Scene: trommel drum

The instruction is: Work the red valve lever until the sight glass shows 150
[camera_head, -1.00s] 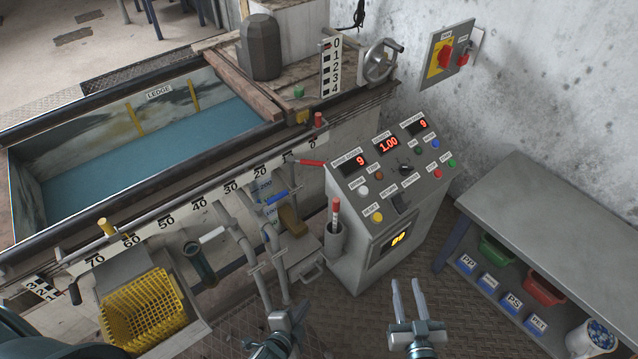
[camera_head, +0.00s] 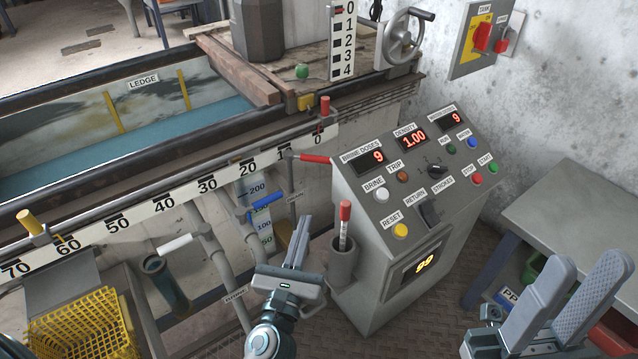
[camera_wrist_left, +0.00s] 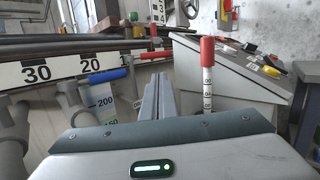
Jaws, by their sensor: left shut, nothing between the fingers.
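The red valve lever (camera_head: 316,158) points right beside the low end of the number scale; its red handle also shows in the left wrist view (camera_wrist_left: 157,55). The sight glass (camera_head: 262,222) has a pale strip marked 200, 150, 100 and 50, partly covered by the blue lever (camera_head: 266,207). Its liquid level is too small to tell. It also shows in the left wrist view (camera_wrist_left: 102,101). My left gripper (camera_head: 303,222) is shut and empty, below the red lever and right of the sight glass, touching neither. My right gripper (camera_head: 588,265) is open and empty at the lower right.
The control console (camera_head: 375,270) stands right of my left gripper, with a red-capped rod (camera_head: 344,225) in a side cup. A white lever (camera_head: 178,243), pipes and a yellow basket (camera_head: 85,325) are left. A grey bench (camera_head: 575,205) is at right.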

